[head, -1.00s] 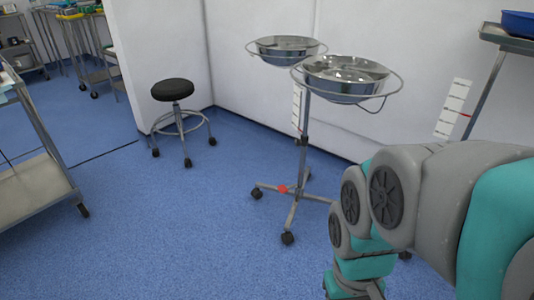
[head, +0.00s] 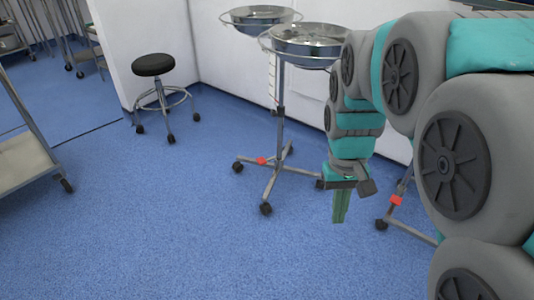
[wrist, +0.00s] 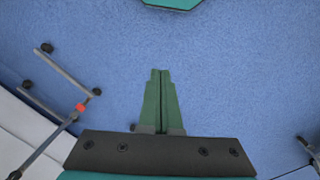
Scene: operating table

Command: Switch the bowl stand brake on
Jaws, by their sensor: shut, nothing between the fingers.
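The bowl stand (head: 279,125) stands by the white wall in the head view, with steel bowls on top and a wheeled base. Its red brake pedal (head: 261,160) sits low on a base leg at the left. My gripper (head: 340,222) points down to the right of this base, apart from it, with green fingers shut and empty. The shut fingers (wrist: 161,72) also show over bare floor in the wrist view. Part of a wheeled base (wrist: 306,147) shows at that view's right edge; I cannot tell for sure whose it is.
Another wheeled stand with a red pedal (head: 396,200) is at the right, partly behind my arm. A similar red pedal (wrist: 81,107) shows at left in the wrist view. A black stool (head: 153,66) and a trolley (head: 22,162) are at left. Floor in front is clear.

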